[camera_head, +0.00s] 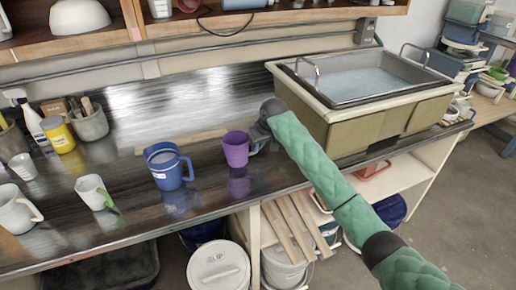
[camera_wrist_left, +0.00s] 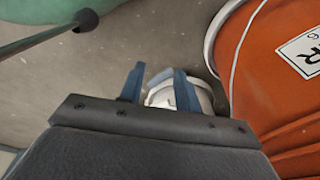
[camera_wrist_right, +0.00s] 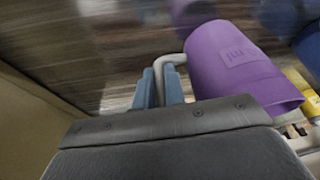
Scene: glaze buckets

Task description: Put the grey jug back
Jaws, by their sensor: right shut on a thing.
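A purple jug (camera_head: 236,148) with a light grey handle is at the middle of the counter, with its reflection below it. My right gripper (camera_head: 256,143) is at its right side. In the right wrist view my blue fingers are shut on the grey handle of the purple jug (camera_wrist_right: 232,65). I cannot tell whether its base touches the counter. A pale grey-white jug (camera_head: 13,212) stands at the far left, and a small grey cup (camera_head: 24,166) stands behind it. My left gripper (camera_wrist_left: 160,88) is open and empty in the left wrist view.
A blue jug (camera_head: 167,167) stands left of the purple one. A white jug with a green handle (camera_head: 93,193) is further left. A large sink (camera_head: 360,90) fills the right end. An orange bucket (camera_wrist_left: 275,70) and a white container (camera_wrist_left: 180,92) are near my left gripper.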

